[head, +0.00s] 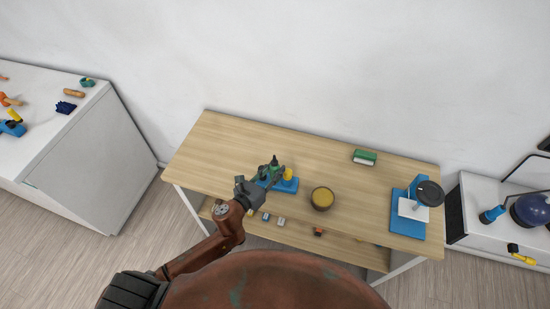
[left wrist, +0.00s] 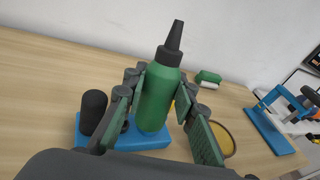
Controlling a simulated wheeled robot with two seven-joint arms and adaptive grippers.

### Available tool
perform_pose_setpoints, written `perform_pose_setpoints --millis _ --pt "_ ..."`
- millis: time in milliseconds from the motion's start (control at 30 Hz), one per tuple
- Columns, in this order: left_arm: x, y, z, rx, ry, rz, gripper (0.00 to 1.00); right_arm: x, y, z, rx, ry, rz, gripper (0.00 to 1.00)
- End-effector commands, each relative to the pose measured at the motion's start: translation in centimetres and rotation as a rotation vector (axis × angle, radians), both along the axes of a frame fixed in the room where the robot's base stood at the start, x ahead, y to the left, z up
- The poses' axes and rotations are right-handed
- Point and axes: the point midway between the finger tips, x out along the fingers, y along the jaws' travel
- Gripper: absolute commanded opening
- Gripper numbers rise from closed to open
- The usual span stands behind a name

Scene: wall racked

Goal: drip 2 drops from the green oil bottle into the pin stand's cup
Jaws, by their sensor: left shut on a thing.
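The green oil bottle (left wrist: 157,92) with a black cone nozzle stands upright between the fingers of my left gripper (head: 273,172), which is shut on it. In the left wrist view the gripper (left wrist: 155,105) grips its sides. The bottle's lower end is at a blue block (head: 290,186); I cannot tell whether it rests in it or hangs just above. The block (left wrist: 88,136) also carries a black cylinder (left wrist: 93,110) and a yellow piece (head: 288,173), mostly hidden behind the bottle in the wrist view. I cannot tell for sure which part is the pin stand's cup. My right gripper is out of view.
A round bowl with yellow inside (head: 322,198) is right of the block on the wooden table (head: 225,143). A green-and-white block (head: 365,157) lies at the back. A blue stand with a black disc (head: 407,222) is at the right end. The table's left part is clear.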

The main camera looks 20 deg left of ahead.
Motion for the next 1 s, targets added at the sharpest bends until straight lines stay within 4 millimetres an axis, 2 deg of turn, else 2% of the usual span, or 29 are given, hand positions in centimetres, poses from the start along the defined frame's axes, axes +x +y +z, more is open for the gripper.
perform_pose_setpoints --millis 33,100,267,467,1000 --pt "0.6 0.0 0.9 -0.008 0.01 -0.014 0.0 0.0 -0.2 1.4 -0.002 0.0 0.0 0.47" --pt "1.1 0.0 0.8 -0.019 0.026 -0.027 0.0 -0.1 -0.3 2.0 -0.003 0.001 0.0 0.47" --pt "1.7 0.1 0.5 -0.035 0.044 -0.041 0.0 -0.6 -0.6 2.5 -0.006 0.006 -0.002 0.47" --pt "1.3 -0.1 -0.1 -0.06 0.102 -0.042 0.0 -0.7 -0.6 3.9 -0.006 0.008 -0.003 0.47" --pt "-0.8 -0.9 -4.9 -0.229 0.473 -0.037 0.0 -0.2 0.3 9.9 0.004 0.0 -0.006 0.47"
